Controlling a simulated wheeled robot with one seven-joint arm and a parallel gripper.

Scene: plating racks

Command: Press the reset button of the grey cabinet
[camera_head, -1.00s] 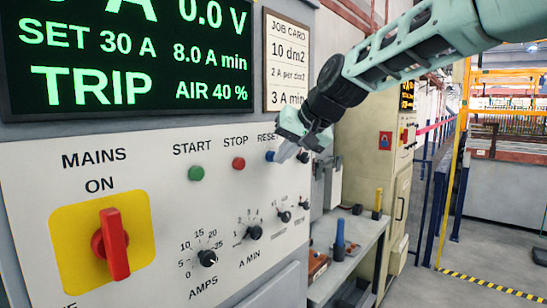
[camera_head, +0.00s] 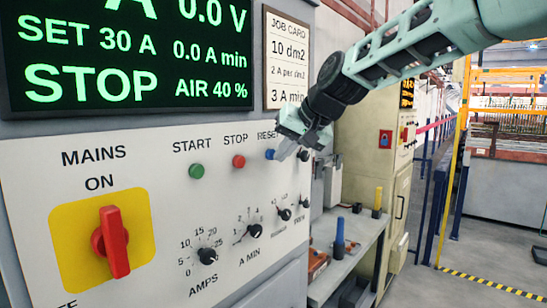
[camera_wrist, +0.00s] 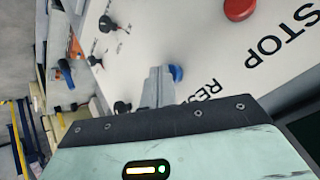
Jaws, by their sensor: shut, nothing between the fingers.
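The grey cabinet (camera_head: 130,127) fills the left of the head view with its white control panel. The blue reset button (camera_head: 270,154) sits under the RESET label, right of the red stop button (camera_head: 238,161) and green start button (camera_head: 196,171). My gripper (camera_head: 281,153) is shut and empty, its fingertips just right of the blue button. The wrist view shows the shut fingers (camera_wrist: 158,88) beside the blue button (camera_wrist: 176,73); I cannot tell whether they touch it. The display (camera_head: 125,55) reads STOP, 0.0 V and 0.0 A min.
A red mains switch (camera_head: 114,243) on a yellow plate and black knobs (camera_head: 207,256) are on the same panel. A job card (camera_head: 287,60) hangs above the gripper. A bench (camera_head: 345,265) with tools stands to the right, before a beige cabinet (camera_head: 370,165).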

